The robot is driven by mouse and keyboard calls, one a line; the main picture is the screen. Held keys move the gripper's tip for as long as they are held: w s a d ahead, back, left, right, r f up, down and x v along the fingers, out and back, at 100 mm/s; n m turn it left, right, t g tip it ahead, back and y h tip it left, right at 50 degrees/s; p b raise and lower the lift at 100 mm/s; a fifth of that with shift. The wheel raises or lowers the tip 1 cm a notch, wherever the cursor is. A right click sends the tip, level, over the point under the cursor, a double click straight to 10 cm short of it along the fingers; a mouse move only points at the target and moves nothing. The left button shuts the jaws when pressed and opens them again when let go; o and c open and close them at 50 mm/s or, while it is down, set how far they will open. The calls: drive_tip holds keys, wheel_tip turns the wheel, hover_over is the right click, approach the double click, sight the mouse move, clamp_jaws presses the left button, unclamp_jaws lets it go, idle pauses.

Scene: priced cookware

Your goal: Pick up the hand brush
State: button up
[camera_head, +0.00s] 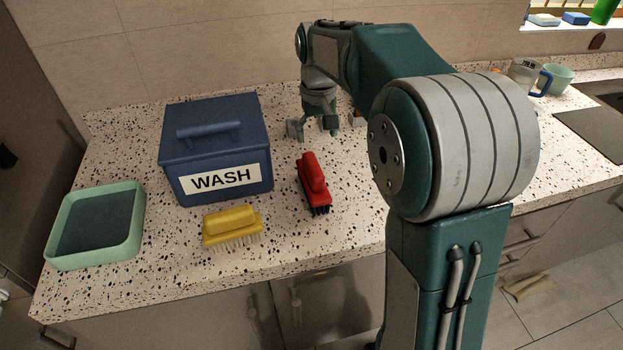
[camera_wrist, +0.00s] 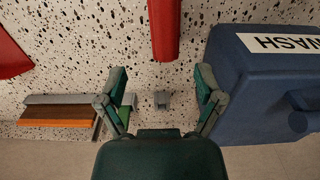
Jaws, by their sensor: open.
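Two brushes lie on the speckled counter in the head view. A red brush (camera_head: 313,183) with dark bristles lies right of the blue box, and a yellow brush (camera_head: 232,226) with pale bristles lies in front of the box. My gripper (camera_head: 312,130) is open and empty above the counter, behind the red brush. In the wrist view, the gripper (camera_wrist: 160,85) has its fingers spread apart. Part of the red brush (camera_wrist: 164,30) shows at the top edge, beyond the fingertips and roughly centred between them. The yellow brush is out of the wrist view.
A lidded blue box (camera_head: 216,150) marked WASH stands left of my gripper. A green tray (camera_head: 136,222) sits at the counter's left end. The wrist view shows an orange-and-grey item (camera_wrist: 55,113) and a red item (camera_wrist: 12,56) at left. Mugs (camera_head: 558,78) stand far right.

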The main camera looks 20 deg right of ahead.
sight(313, 164)
drive_tip(key=shift+w+d+f, duration=0.1)
drive_tip(key=shift+w+f, duration=0.05)
drive_tip(key=shift+f, duration=0.15)
drive_tip(key=f, duration=0.7)
drive_tip(key=a+f, duration=0.1)
drive_tip(key=f, duration=0.2)
drive_tip(key=shift+f, duration=0.3)
clamp_jaws()
